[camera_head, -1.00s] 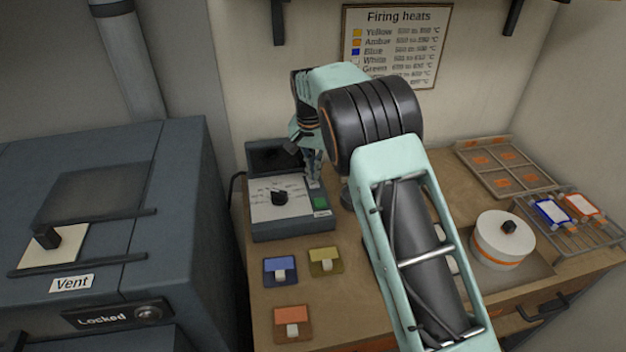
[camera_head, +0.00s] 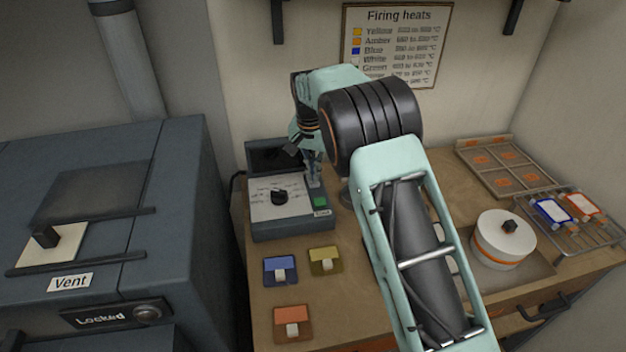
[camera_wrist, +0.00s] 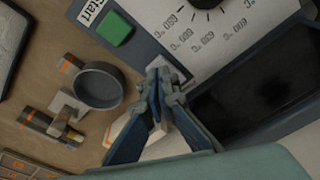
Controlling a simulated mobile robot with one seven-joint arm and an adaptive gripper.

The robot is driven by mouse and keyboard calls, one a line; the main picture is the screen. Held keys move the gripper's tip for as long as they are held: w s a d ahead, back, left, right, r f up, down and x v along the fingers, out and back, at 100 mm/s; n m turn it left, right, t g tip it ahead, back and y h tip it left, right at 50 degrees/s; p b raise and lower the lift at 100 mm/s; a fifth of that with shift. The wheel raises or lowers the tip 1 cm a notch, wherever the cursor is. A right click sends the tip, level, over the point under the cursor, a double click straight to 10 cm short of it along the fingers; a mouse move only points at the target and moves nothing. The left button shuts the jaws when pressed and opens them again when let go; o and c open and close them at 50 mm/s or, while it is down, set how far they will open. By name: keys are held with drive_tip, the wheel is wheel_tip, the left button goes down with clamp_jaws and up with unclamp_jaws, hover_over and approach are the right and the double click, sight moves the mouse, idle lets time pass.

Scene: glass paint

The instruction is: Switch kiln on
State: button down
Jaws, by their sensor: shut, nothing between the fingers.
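The kiln controller (camera_head: 285,228) is a grey box with a white dial face on the wooden bench. Its black dial knob (camera_head: 279,197) sits among printed numbers, and a green Start button (camera_head: 321,202) is at its right side. The button also shows in the wrist view (camera_wrist: 114,28). My gripper (camera_head: 314,183) is shut and empty, pointing down at the controller's upper right part, behind the button. In the wrist view, my gripper's fingertips (camera_wrist: 160,70) are over a pale part at the panel's edge; contact cannot be told. The kiln (camera_head: 100,220) stands left, labelled Vent and Locked.
Blue, yellow and orange tiles (camera_head: 281,269) lie in front of the controller. A white lidded pot (camera_head: 502,240), a wire rack (camera_head: 572,222) with framed pieces and a tile tray (camera_head: 505,168) are at the right. A Firing heats chart (camera_head: 395,45) hangs behind.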

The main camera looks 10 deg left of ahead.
drive_tip(key=shift+f+b, duration=0.35)
drive_tip(key=shift+f, duration=0.3)
drive_tip(key=shift+r, duration=0.1)
drive_tip(key=shift+r+p, duration=2.35)
drive_tip(key=shift+r, duration=1.1)
